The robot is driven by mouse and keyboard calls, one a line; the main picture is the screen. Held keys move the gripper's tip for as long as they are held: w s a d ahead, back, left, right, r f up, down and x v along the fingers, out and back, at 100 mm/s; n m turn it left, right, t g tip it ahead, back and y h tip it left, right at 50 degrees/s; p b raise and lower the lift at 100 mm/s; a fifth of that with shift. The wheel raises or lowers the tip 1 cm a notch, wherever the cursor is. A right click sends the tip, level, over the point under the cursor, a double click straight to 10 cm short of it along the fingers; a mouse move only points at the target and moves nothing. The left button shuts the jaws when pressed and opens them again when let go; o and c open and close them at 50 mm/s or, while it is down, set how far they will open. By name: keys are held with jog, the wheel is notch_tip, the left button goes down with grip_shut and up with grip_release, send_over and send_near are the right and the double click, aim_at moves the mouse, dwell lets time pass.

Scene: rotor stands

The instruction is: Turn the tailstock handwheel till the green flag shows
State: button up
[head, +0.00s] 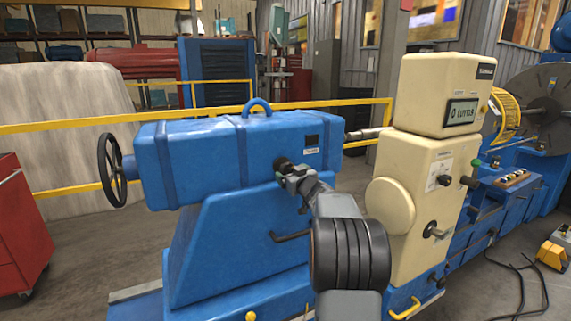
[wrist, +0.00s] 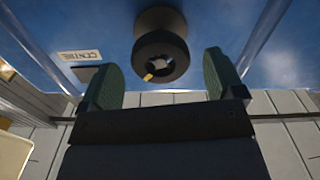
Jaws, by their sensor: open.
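The blue tailstock (head: 215,155) stands left of centre in the head view. Its black spoked handwheel (head: 111,170) is on its left end, well away from my gripper (head: 292,176). My gripper is at the tailstock's front face, by a dark round knob (head: 281,162). In the wrist view this knob (wrist: 160,58) has a yellow mark and lies ahead of and between the fingertips of my gripper (wrist: 162,66), which is open. No contact shows. A small dark window (head: 312,140) on the tailstock shows no green. A "CENTRE" label (wrist: 80,55) is beside the knob.
A cream cabinet (head: 412,190) with a display stands right of my arm. A lever (head: 291,237) sticks out below the gripper. A yellow rail (head: 60,126) runs behind the tailstock. A red cabinet (head: 20,230) stands at the left; open floor lies between it and the tailstock.

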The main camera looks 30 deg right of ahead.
aim_at(285, 170)
jog(key=shift+w+d+p, duration=0.15)
jog(key=shift+w+p, duration=0.4)
jog(key=shift+w, duration=0.75)
jog(key=shift+w+d+p, duration=0.15)
jog(key=shift+w+p, duration=0.35)
jog(key=shift+w, duration=0.75)
jog(key=shift+c, duration=0.3)
jog(key=c, duration=0.9)
jog(key=shift+o, duration=0.2)
jog(key=shift+f+b, duration=0.1)
jog(key=shift+b, duration=0.25)
jog(key=shift+f+b, duration=0.1)
jog(key=shift+b, duration=0.4)
